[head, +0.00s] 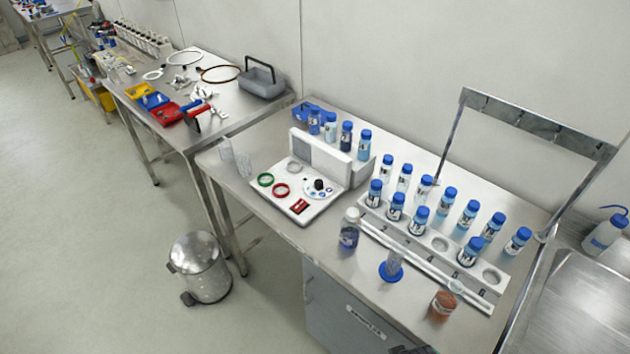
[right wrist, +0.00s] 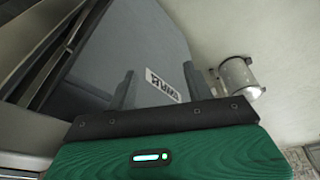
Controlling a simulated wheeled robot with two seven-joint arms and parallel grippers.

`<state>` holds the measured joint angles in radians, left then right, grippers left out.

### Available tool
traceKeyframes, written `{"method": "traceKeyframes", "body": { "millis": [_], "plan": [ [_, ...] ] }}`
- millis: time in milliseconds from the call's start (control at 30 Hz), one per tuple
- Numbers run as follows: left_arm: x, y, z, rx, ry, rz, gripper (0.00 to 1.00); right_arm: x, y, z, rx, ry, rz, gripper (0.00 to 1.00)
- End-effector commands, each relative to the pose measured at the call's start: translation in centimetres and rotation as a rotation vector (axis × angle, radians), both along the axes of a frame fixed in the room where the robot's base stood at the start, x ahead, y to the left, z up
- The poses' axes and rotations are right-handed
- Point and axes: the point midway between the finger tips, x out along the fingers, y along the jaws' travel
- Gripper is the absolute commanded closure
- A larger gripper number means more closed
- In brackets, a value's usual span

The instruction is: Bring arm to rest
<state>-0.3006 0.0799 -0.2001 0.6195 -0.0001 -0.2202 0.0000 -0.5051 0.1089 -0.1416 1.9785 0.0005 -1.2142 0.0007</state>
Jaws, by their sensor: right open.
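My right gripper (right wrist: 158,82) shows in the right wrist view, with its green body and black band at the bottom and its two grey fingers spread apart. Nothing is between the fingers. Behind them is the grey cabinet (right wrist: 135,40) under the bench, with a white label on its front. The cabinet also shows in the head view (head: 340,310). A small dark shape at the bottom edge of the head view is too cut off to identify. My left gripper is in neither view.

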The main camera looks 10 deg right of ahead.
Motion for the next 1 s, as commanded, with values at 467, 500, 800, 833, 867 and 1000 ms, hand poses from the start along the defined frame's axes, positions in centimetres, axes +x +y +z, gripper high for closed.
{"method": "traceKeyframes", "body": {
  "millis": [467,500,800,833,867,1000],
  "plan": [
    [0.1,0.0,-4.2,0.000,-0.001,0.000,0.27,-7.0,-1.0,-25.4,-0.010,0.085,0.017,0.48],
    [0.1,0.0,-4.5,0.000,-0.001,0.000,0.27,-8.1,-1.1,-27.2,-0.010,0.092,0.019,0.48],
    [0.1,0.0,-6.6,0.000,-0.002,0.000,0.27,-17.1,-2.8,-37.6,-0.019,0.140,0.029,0.48],
    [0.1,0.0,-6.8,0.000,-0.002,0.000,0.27,-18.0,-3.0,-38.2,-0.018,0.143,0.030,0.48],
    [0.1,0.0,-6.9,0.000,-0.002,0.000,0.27,-18.7,-3.1,-38.7,-0.019,0.145,0.031,0.48],
    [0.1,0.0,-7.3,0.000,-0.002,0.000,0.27,-21.1,-3.7,-40.3,-0.021,0.155,0.034,0.48]
  ]
}}
